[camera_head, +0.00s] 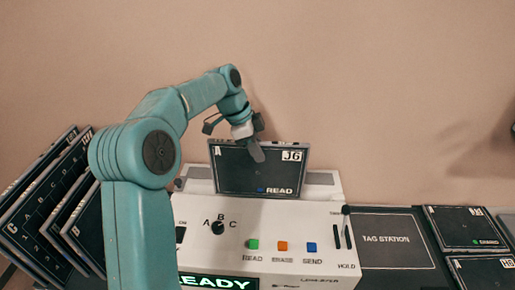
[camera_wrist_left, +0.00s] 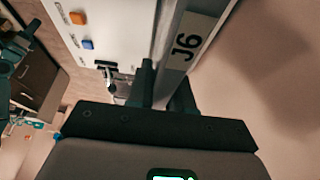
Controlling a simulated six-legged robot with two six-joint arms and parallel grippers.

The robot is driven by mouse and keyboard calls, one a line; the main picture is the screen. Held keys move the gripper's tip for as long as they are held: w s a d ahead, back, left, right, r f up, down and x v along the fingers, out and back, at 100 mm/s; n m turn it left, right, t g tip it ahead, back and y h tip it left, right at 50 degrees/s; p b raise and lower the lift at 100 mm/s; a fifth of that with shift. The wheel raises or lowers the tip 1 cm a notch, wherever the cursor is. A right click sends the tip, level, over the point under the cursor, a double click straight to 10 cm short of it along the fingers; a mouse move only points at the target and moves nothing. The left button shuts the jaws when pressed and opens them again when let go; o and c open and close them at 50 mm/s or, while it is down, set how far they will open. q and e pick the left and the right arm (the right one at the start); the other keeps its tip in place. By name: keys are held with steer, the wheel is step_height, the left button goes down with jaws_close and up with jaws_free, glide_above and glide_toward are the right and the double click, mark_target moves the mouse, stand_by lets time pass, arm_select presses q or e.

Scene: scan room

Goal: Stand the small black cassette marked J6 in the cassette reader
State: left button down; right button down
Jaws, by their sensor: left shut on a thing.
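The black cassette marked J6 (camera_head: 240,175) stands upright, or nearly so, at the top of the white cassette reader (camera_head: 290,225) in the head view. Its lower edge meets the top of the reader; how deep it sits cannot be seen. My left gripper (camera_head: 256,150) is shut on the cassette's top edge. In the left wrist view the white J6 label (camera_wrist_left: 188,45) shows beside the fingers (camera_wrist_left: 163,88), and the reader's white face (camera_wrist_left: 110,25) is next to it. My right gripper is not in view.
Several large black cassettes (camera_head: 45,205) lean in a rack at the left. A dark tag station pad (camera_head: 390,240) lies right of the reader, with more black cassettes (camera_head: 470,228) beyond it. The reader's front has coloured buttons, a knob and a lit display. A plain wall stands behind.

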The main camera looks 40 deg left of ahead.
mark_target(258, 175)
arm_select(q)
steer(key=shift+f+b, duration=0.55)
steer(key=shift+f, duration=0.2)
steer(key=shift+f+b, duration=0.7)
steer(key=shift+f, duration=0.15)
steer(key=shift+w+f+b, duration=0.1)
steer(key=shift+f+b, duration=2.6)
steer(key=shift+f, duration=0.7)
steer(key=c, duration=0.9)
jaws_free()
steer(key=shift+c, duration=0.2)
